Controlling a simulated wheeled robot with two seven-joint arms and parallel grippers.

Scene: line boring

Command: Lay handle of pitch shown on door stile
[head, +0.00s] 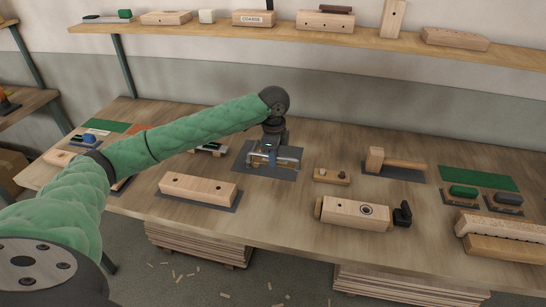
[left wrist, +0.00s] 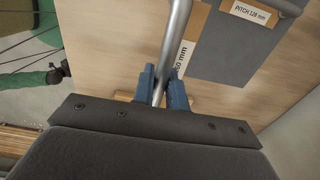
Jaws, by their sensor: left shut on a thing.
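My left gripper (head: 267,156) is over the dark mat (head: 250,172) in the middle of the bench. Its blue fingers (left wrist: 163,88) are shut on a metal bar handle (left wrist: 174,42), which also shows in the head view (head: 288,156). I cannot tell whether the handle touches the mat. A tag partly hidden by the handle ends in "60 mm" (left wrist: 182,60). Another tag reads "PITCH 128 mm" (left wrist: 249,13). A pale wooden bar with two dark holes, perhaps the door stile (head: 198,188), lies on a mat left of the gripper. My right gripper is not in view.
A small wooden block with knobs (head: 332,177), a mallet (head: 394,162) and a wooden block with a dark ring (head: 356,212) lie to the right. Another handle (head: 210,149) lies behind the bar. A loaded shelf (head: 350,36) runs above the bench.

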